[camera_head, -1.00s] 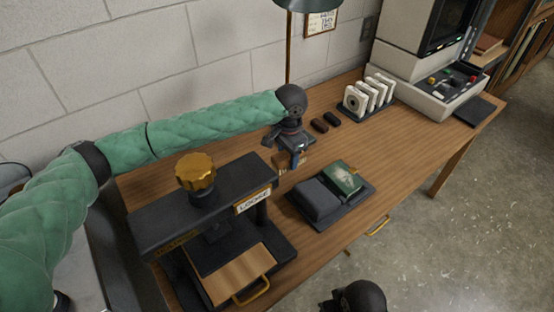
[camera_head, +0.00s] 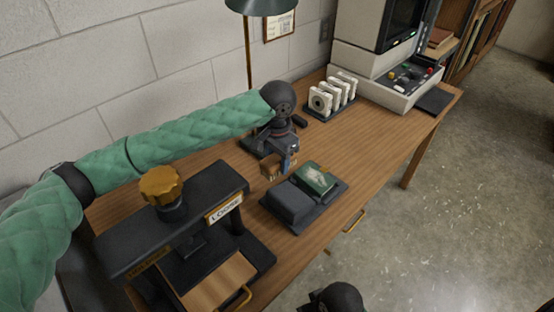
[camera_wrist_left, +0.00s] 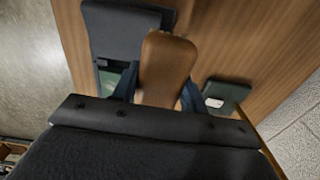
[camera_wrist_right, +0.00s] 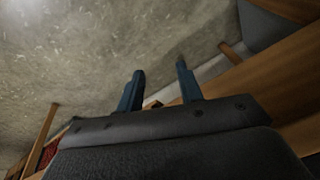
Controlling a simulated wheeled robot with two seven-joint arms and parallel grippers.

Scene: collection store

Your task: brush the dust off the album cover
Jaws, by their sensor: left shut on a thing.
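The album (camera_head: 315,179) has a green cover with a pale patch and lies on the right part of a dark tray (camera_head: 300,228), beside a dark grey block (camera_head: 288,203). My left gripper (camera_head: 286,160) is shut on a brush with a brown wooden handle (camera_wrist_left: 166,62), just left of and above the album. The brush's wooden part also shows in the head view (camera_head: 270,168); its bristles are hard to make out. My right gripper (camera_wrist_right: 160,92) is open and empty over the floor.
A black press (camera_head: 175,220) with a brass knob stands at the left front. A lamp (camera_head: 247,50) rises behind my left gripper. A rack of white reels (camera_head: 331,97) and a cream-coloured machine (camera_head: 385,75) stand at the back right. The desk right of the album is clear.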

